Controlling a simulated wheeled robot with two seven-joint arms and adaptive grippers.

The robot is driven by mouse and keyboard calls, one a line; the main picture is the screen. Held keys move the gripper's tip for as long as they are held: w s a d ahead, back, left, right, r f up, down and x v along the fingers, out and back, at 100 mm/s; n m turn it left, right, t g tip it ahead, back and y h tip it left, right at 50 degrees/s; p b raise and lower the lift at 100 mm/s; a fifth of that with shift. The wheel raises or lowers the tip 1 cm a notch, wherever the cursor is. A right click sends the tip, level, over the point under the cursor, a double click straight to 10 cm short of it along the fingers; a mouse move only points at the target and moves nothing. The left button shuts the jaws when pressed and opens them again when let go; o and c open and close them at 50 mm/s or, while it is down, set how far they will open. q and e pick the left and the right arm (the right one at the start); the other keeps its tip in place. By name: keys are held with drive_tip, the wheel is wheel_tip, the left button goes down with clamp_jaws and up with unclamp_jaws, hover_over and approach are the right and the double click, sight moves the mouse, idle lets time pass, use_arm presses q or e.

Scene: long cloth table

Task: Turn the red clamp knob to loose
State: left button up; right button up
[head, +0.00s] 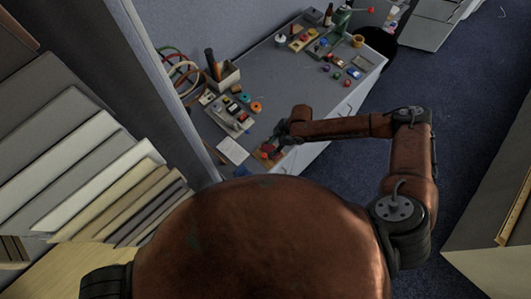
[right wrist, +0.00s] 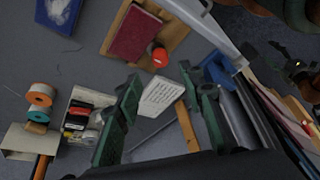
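The red clamp knob (right wrist: 160,57) shows in the right wrist view as a small round red knob. It sits beside a dark red block (right wrist: 132,34) on a wooden board (right wrist: 176,28). In the head view the wooden board (head: 262,158) lies near the table's front edge, and the knob is too small to make out surely. My right gripper (right wrist: 160,74) is open, its two green fingers apart with nothing between them. In the head view the right gripper (head: 281,133) is above the table close to the board. My left gripper is not in view.
A white card (head: 232,151) lies left of the board. Behind it is a tray (head: 231,123) of small items. A pen holder (head: 224,76) stands at the table's left edge. A partition (head: 160,85) borders the left. The table's middle (head: 300,95) is clear.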

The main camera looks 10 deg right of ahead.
sight(265, 155)
drive_tip(key=p+x, duration=0.1)
drive_tip(key=x, duration=0.6)
drive_tip(key=shift+a+f, duration=0.15)
drive_tip(key=shift+c, duration=0.6)
clamp_jaws()
